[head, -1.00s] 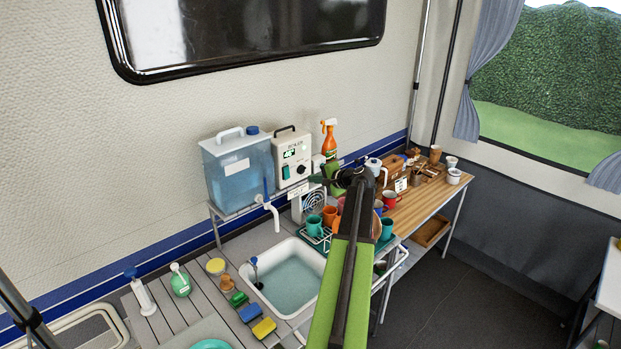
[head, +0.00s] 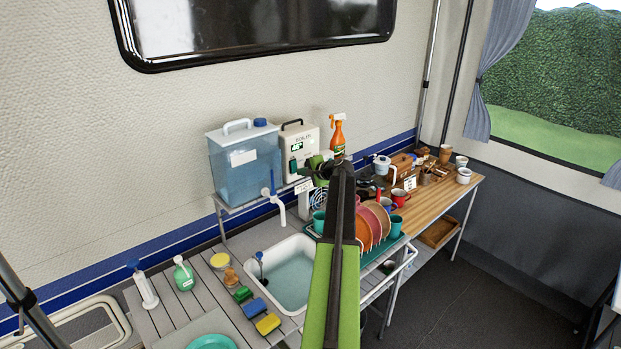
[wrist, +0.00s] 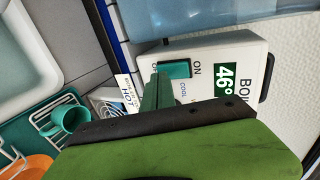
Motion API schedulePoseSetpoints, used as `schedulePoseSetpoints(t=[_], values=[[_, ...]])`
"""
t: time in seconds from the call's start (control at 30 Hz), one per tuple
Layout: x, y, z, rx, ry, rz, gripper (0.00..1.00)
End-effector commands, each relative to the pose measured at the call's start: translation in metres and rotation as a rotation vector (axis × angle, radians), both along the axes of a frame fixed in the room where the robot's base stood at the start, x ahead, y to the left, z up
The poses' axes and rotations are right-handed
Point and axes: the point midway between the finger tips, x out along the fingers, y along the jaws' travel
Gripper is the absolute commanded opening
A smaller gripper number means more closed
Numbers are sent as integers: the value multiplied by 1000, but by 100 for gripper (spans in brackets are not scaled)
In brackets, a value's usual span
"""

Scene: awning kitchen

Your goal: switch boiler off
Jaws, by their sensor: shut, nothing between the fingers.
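The boiler (head: 311,138), a pale box with a black handle and a green display, stands on a shelf against the back wall. In the wrist view the boiler (wrist: 225,55) appears sideways, with "46°" on its display. Its green rocker switch (wrist: 174,69) lies beside the "ON" label; the label on the opposite side is partly hidden. My gripper (head: 315,166) is at the lower front of the boiler. In the wrist view my shut, empty gripper (wrist: 157,88) points at the switch's label-covered end. I cannot tell whether it touches. The knob is hidden.
A blue water tank (head: 243,163) stands left of the boiler, with a tap over the sink (head: 290,272). An orange spray bottle (head: 338,136) is to the right. A dish rack with plates (head: 372,222) and mugs stands below right of my gripper. A small "HOT" sign (wrist: 127,92) is close by.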

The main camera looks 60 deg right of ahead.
Motion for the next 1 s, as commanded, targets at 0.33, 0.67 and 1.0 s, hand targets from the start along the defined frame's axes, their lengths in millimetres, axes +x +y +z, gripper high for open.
schedulePoseSetpoints(t=[0.33, 0.67, 1.0], values=[[12, -4, -1, -1, 0, -2, 0], [30, 8, -4, -10, -35, 20, 0], [27, 7, 3, -10, -33, 17, 0]])
